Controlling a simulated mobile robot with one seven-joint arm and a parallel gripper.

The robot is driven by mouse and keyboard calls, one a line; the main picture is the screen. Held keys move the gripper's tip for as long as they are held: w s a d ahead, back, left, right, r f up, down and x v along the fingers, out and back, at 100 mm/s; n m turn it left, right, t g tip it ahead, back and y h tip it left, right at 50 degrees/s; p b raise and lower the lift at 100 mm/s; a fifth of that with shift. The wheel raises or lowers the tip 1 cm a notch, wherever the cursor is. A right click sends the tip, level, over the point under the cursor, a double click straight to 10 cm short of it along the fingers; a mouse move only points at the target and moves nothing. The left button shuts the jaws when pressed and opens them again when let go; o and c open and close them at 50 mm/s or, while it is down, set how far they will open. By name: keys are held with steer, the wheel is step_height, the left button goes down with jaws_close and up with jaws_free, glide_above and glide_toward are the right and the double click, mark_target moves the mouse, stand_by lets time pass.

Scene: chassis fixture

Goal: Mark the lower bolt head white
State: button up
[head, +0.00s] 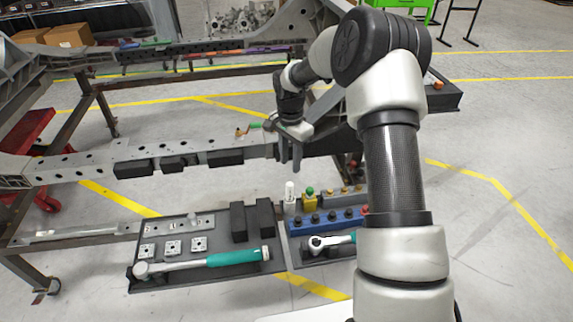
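My gripper (291,163) hangs in front of the chassis rail, fingers down. Its two fingers look apart with nothing visible between them. A white, upright marker-like piece (289,191) stands in the right tray, just below the fingertips and apart from them. The chassis rail (85,165) runs across the middle, with several dark holes and black blocks. A small orange-and-green piece (241,131) sits at the rail's top edge, left of my gripper. I cannot make out which spot is the lower bolt head; my gripper and arm cover part of the rail.
The left tray (213,267) holds a teal-handled torque wrench (205,262), square plates and black blocks. The right tray holds a blue socket rack (327,220), a yellow piece with a green top (309,199) and a ratchet (331,241). Open floor lies to the right.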

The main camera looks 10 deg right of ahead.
mark_target(290, 184)
steer(key=f, duration=0.3)
steer(key=shift+w+m, duration=0.25)
steer(key=shift+m, duration=0.05)
step_height(290, 184, down, 10)
steer(key=b, duration=0.6)
steer(key=shift+r, duration=0.2)
jaws_close()
steer(key=shift+r+p, duration=2.15)
steer(key=shift+r, duration=1.6)
